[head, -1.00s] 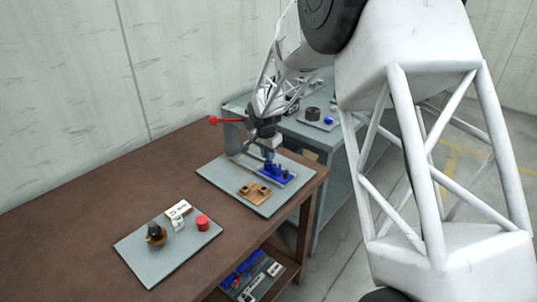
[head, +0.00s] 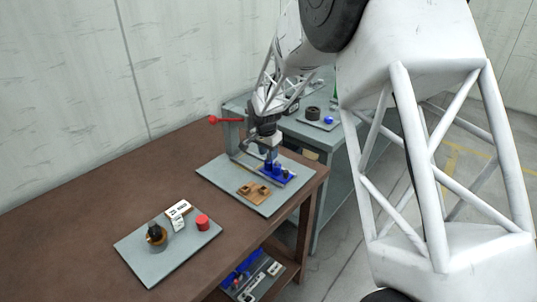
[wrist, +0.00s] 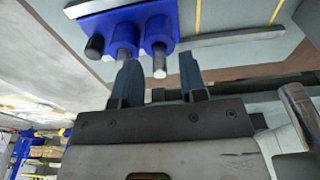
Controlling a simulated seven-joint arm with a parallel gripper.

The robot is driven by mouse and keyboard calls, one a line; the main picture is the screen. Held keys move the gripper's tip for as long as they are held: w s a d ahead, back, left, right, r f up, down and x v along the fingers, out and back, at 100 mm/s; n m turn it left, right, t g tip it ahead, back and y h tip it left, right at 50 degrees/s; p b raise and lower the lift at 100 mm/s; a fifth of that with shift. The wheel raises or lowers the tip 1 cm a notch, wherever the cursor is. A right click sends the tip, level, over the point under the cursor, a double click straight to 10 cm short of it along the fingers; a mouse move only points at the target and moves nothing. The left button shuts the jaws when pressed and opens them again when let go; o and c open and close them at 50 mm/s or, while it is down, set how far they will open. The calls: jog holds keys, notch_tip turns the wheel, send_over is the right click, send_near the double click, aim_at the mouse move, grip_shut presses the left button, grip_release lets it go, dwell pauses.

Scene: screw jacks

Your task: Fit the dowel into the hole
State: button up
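The blue fixture (head: 281,178) stands on the grey mat at the back of the brown table. In the wrist view it is a blue block (wrist: 101,7) with two round blue bosses. A short metal dowel (wrist: 159,69) sticks out of the right boss, and another metal pin (wrist: 123,53) shows at the left boss. A black peg (wrist: 95,46) stands beside them. My gripper (wrist: 159,62) is open, with a finger on either side of the right dowel and gaps visible; it also shows over the fixture in the head view (head: 270,155). Whether either boss has a free hole is not visible.
An orange-tan block (head: 260,194) lies in front of the fixture on the grey mat (head: 225,176). A second mat (head: 146,262) holds a red cylinder (head: 202,222), a white box (head: 178,209) and a dark-topped round part (head: 156,233). The table between mats is clear.

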aim_at(266, 163)
notch_tip(266, 163, up, 11)
jog(key=s+a, duration=0.1)
jog(key=shift+r, duration=0.15)
dwell(0.3)
dwell(0.7)
jog(key=s+d+r+n, duration=0.1)
jog(key=s+d+r, duration=0.15)
jog(key=s, duration=0.55)
jog(key=s+d+r+n, duration=0.2)
jog(key=s+r, duration=0.2)
jog(key=s, duration=0.3)
jog(key=s+d+r+n, duration=0.1)
jog(key=s+d+r, duration=0.25)
jog(key=s, duration=0.45)
jog(key=s+d+f+n, duration=0.1)
jog(key=s+n, duration=0.1)
jog(key=s, duration=1.1)
jog(key=s+d+f+n+t, duration=0.1)
jog(key=s+d+f+n, duration=0.1)
jog(key=s, duration=1.1)
jog(key=shift+s+d+n+t+y, duration=0.15)
jog(key=shift+s+n+t+y, duration=0.15)
jog(key=shift+n+y, duration=0.1)
